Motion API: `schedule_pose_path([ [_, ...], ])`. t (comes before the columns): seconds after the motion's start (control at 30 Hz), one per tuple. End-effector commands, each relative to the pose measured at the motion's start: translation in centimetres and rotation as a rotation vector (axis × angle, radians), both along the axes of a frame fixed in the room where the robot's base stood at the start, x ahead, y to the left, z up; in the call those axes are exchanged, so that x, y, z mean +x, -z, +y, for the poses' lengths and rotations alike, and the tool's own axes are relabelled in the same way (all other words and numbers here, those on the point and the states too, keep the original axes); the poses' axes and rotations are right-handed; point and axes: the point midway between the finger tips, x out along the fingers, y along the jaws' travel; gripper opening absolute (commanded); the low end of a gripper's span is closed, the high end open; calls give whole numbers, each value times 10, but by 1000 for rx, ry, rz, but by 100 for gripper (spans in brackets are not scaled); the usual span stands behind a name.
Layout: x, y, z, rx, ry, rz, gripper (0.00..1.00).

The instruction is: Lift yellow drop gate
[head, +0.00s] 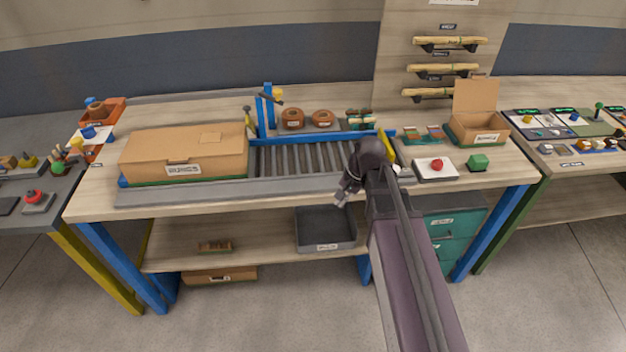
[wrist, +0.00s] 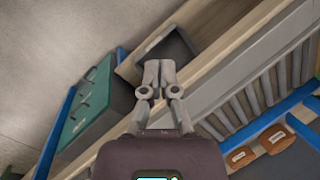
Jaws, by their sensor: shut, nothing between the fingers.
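The yellow drop gate (head: 387,146) stands at the right end of the roller conveyor (head: 300,158), partly hidden behind my arm in the head view. I cannot make it out in the wrist view. My gripper (head: 341,199) is in front of the bench's front edge, to the left of and nearer than the gate, and apart from it. In the wrist view my gripper (wrist: 158,66) is shut, its fingers together and empty.
A large cardboard box (head: 185,154) sits on the conveyor's left end. A grey tray (head: 326,246) is on the lower shelf.

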Motion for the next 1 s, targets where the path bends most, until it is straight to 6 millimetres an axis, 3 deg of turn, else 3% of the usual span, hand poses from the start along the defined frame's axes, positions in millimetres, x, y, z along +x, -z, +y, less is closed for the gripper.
schedule_pose_path([
  [0.03, -17, 3, -15, -42, -55, -25, 0],
  [0.1, -30, 6, -34, -103, -147, -58, 0],
  [0.33, -63, 10, -80, -258, -382, -107, 0],
  [0.53, -73, 10, -97, -312, -469, -113, 0],
  [0.8, -73, 10, -98, -316, -479, -112, 0],
  [0.83, -73, 10, -98, -316, -479, -112, 3],
  [1.0, -73, 10, -98, -316, -477, -112, 53],
])
